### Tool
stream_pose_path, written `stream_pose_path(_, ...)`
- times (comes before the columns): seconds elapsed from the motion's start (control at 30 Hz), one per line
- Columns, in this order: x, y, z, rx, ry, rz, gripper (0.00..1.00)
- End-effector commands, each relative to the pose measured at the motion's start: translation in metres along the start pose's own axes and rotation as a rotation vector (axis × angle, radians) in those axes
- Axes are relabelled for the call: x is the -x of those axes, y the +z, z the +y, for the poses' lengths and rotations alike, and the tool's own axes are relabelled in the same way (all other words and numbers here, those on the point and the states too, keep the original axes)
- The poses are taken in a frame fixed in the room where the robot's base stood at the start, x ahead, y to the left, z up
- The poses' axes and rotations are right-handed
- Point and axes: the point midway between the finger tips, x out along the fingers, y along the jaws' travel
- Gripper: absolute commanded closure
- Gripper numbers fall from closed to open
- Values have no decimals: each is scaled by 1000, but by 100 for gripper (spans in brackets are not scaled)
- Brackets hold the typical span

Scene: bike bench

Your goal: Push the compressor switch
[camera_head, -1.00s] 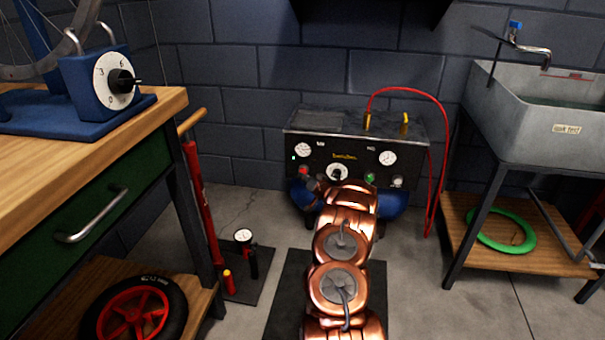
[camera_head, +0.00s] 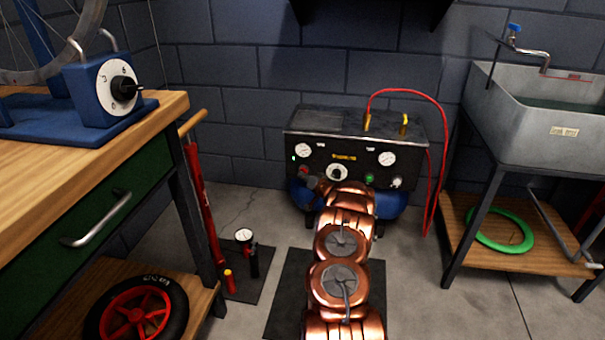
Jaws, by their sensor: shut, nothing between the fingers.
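The compressor (camera_head: 325,150) stands on the floor against the wall, a black box panel above a blue tank (camera_head: 388,208). Its front panel carries two white gauges, a round white dial (camera_head: 337,172) in the middle, a red button (camera_head: 303,171) with a small green light at left, a green button (camera_head: 369,178) and a pale knob (camera_head: 397,183) at right. My copper arm reaches forward from the bottom centre to the panel. My gripper (camera_head: 311,183) is small and dark, shut and empty, close to the panel just below the red button. Whether it touches cannot be told.
A wooden workbench (camera_head: 40,165) with a green drawer stands at left, a red floor pump (camera_head: 201,195) beside it. A grey sink (camera_head: 540,120) on a frame stands at right. A red hose (camera_head: 437,110) loops off the compressor's right side.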

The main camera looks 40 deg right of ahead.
Motion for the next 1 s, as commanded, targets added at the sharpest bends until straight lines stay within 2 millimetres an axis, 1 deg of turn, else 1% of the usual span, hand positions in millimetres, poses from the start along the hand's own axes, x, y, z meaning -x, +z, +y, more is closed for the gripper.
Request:
stream_pose_path(0.27,1,0,0,-1,1,0,100)
stream_pose_path(0.53,7,4,-6,-3,2,-2,100)
stream_pose_path(0.83,8,5,-6,-1,1,-1,100)
stream_pose_path(1.0,14,8,-12,-2,-1,0,100)
